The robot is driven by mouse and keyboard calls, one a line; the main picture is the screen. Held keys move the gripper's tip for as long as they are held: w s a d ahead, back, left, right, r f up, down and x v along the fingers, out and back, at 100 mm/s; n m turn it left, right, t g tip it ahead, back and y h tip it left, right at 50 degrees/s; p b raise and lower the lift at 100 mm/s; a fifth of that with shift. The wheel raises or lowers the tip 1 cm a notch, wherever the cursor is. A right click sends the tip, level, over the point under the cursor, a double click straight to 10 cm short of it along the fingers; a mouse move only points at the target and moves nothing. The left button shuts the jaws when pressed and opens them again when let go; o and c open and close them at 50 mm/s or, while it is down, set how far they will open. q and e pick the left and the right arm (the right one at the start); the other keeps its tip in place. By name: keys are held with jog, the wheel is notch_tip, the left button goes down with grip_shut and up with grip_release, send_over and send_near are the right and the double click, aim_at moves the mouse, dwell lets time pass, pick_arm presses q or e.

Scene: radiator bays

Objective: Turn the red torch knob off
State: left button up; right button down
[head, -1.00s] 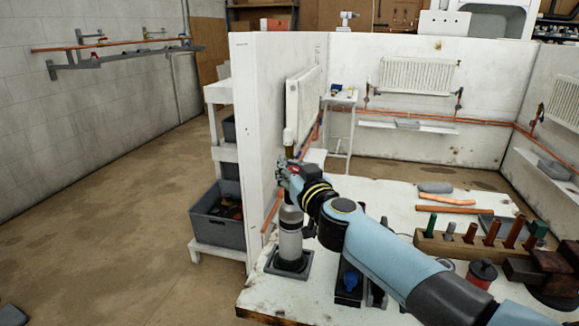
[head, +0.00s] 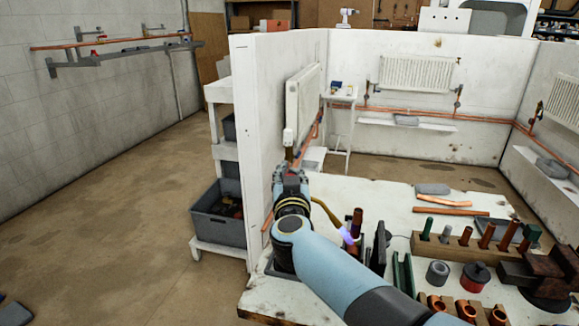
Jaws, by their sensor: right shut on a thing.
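My right gripper (head: 290,178) is at the top of the torch, by the bay's left wall, and is shut on the red torch knob, a bit of red showing between its fingers. The fingers and arm hide most of the knob and the torch's cylinder. The torch's curved brass burner tube (head: 325,210) comes out to the right of the gripper. A violet-blue flame (head: 347,237) burns at its tip, close to an upright copper piece (head: 357,219). My left gripper is not in view.
The white bench (head: 385,195) carries a wooden rack (head: 455,250) of copper pieces, a red-and-black tin (head: 475,276) and a grey ring (head: 437,272). Dark green upright plates (head: 379,245) stand right of the flame. A grey crate (head: 219,222) sits left of the white partition.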

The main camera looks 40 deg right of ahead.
jog(key=shift+a+m+g+h+p, duration=0.1)
jog(key=shift+m+g+h+p, duration=0.25)
jog(key=shift+m+g+h, duration=0.65)
jog(key=shift+f+m+g+h, duration=0.15)
jog(key=shift+m+g+h, duration=0.65)
jog(key=shift+h, duration=0.3)
jog(key=m+g+h+b, duration=0.1)
jog(key=m+g+b, duration=0.1)
jog(key=g, duration=0.1)
jog(key=shift+f+h, duration=0.1)
jog(key=shift+h, duration=0.3)
jog(key=shift+m+g+h+b, duration=0.7)
jog(key=shift+m+g+b, duration=0.45)
jog(key=shift+g, duration=0.25)
jog(key=c, duration=1)
grip_release()
jog(key=shift+r, duration=0.2)
notch_tip(320, 180, up, 10)
jog(key=shift+f, duration=0.1)
